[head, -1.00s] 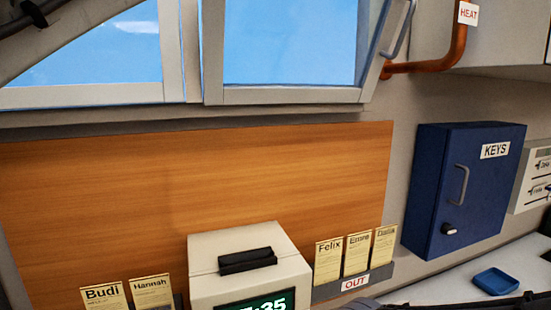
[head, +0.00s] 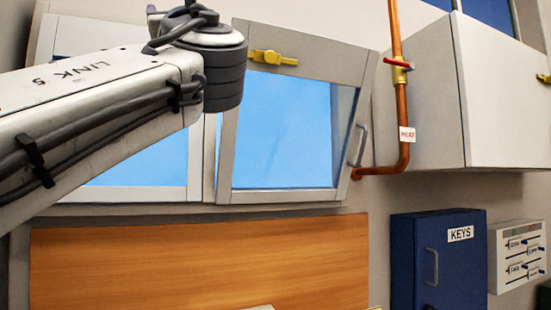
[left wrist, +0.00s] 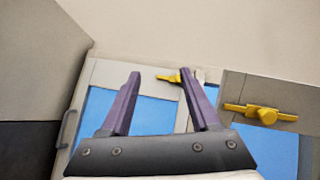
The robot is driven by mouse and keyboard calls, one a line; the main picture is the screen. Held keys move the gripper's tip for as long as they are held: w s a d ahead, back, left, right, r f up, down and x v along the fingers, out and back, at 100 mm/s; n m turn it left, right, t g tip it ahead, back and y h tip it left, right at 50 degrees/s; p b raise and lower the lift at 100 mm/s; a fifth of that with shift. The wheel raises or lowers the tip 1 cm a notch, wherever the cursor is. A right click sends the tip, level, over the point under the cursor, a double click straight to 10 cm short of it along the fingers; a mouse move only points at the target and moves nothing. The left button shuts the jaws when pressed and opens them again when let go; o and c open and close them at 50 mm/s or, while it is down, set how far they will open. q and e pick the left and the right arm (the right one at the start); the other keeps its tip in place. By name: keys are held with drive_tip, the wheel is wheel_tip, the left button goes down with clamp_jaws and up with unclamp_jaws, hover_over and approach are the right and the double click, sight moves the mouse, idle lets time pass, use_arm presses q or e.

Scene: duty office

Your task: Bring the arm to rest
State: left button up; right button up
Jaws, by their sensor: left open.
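My left arm (head: 110,100) reaches in from the left in the head view, raised in front of the windows. Its fingers do not show there. In the left wrist view my left gripper (left wrist: 160,74) is open and empty, with two purple fingers standing apart. Behind them are blue window panes and pale frames; no contact shows. My right gripper is in neither view.
A tilted window (head: 285,135) has a yellow latch (head: 273,57). A copper pipe (head: 402,120) with a red-handled valve runs beside a wall cabinet (head: 515,95). Below are a blue KEYS box (head: 405,250), a switch panel (head: 495,240) and an orange wooden board (head: 190,265).

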use_arm(q)
drive_tip(key=w+d+f+g+h+b, duration=0.15)
drive_tip(key=w+f+h, duration=0.25)
drive_tip(key=f, duration=0.6)
drive_tip(key=w+d+f+n+g+h, duration=0.1)
drive_tip(key=w+d+f+g+h, duration=0.15)
drive_tip(key=f, duration=0.75)
drive_tip(key=w+d+f+g+h+b, duration=0.1)
drive_tip(key=w+d+f+h, duration=0.3)
drive_tip(key=f, duration=0.6)
wheel_tip(320, 180, down, 12)
drive_tip(key=f+n+g+h, duration=0.1)
drive_tip(key=n+g+h, duration=0.1)
drive_tip(key=g, duration=0.1)
drive_tip(key=s+d+f+n+g+h+b, duration=0.1)
drive_tip(key=s+f+n+g, duration=0.4)
drive_tip(key=f, duration=0.6)
drive_tip(key=s+d+f+n+g+h+b, duration=0.1)
drive_tip(key=s+f+n+g, duration=0.15)
drive_tip(key=s+f, duration=0.65)
drive_tip(key=s+f+n+g+h, duration=0.1)
drive_tip(key=s+f+n+g, duration=0.5)
drive_tip(key=s+f, duration=0.7)
wheel_tip(320, 180, down, 2)
drive_tip(key=shift+s+d+f+n+h+b, duration=0.15)
drive_tip(key=shift+s+d+n+h+b, duration=0.2)
drive_tip(key=shift+n+b, duration=0.15)
